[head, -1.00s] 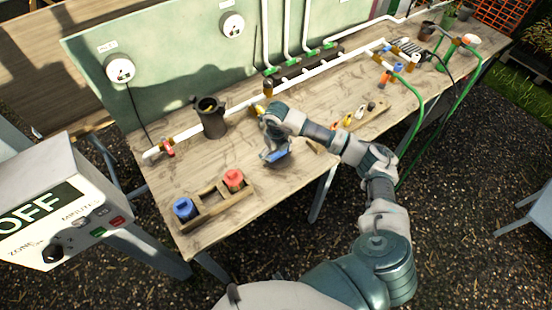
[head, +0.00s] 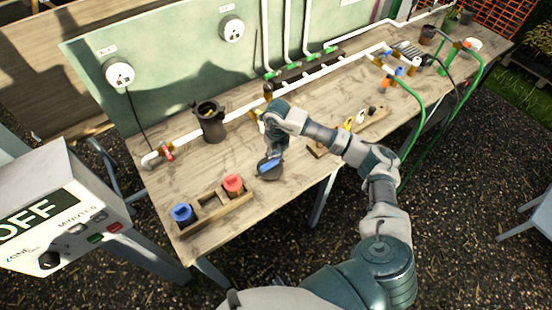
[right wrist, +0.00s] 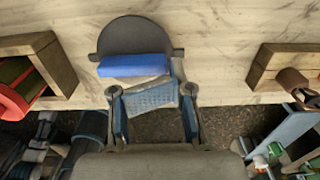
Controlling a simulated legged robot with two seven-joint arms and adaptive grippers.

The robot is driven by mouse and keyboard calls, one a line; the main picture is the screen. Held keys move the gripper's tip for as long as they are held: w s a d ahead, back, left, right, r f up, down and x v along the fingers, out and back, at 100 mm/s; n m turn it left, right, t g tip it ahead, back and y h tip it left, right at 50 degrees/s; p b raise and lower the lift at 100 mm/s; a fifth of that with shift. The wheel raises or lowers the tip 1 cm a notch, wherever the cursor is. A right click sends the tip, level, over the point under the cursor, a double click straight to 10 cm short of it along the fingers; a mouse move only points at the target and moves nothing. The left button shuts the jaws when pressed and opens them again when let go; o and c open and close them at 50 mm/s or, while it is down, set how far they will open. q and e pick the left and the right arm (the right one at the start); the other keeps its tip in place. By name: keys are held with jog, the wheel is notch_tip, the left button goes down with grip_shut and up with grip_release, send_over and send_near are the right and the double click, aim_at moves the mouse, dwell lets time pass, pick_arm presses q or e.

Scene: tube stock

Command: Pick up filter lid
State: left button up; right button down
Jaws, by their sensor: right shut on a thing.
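The filter lid is a dark round disc (head: 264,175) with a blue bar across it. It is at my right gripper (head: 270,158), near the front edge of the bench. In the right wrist view the lid (right wrist: 135,38) shows its dark disc and blue bar just beyond the fingertips of my right gripper (right wrist: 150,88), which is shut on it. I cannot tell whether the lid touches the bench top. The dark filter body (head: 211,127) stands upright with its top open, behind and left of the lid. My left gripper is out of view.
A wooden holder (head: 216,211) with a blue and a red part stands left of the lid. A white pipe (head: 236,117) runs along the bench behind. Another wooden holder (head: 372,124) with small parts lies to the right. Bare bench top surrounds the lid.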

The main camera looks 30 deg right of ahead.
jog(key=s, duration=0.3)
jog(key=s+r, duration=0.1)
jog(key=s, duration=0.5)
jog(key=shift+s+a+r+b, duration=0.2)
jog(key=shift+s+r+b, duration=0.05)
jog(key=shift+b, duration=0.15)
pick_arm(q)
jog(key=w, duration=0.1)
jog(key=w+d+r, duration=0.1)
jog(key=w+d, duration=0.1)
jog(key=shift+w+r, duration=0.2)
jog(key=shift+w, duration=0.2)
pick_arm(e)
jog(key=s+a+r, duration=0.1)
jog(key=s+a, duration=0.1)
jog(key=s, duration=0.4)
jog(key=shift+s, duration=0.15)
jog(key=shift+d, duration=0.15)
jog(key=c, duration=0.5)
grip_release()
jog(key=shift+d+f, duration=0.1)
jog(key=shift+d, duration=0.1)
jog(key=shift+c, duration=0.2)
jog(key=shift+o, duration=0.8)
jog(key=shift+a, duration=0.2)
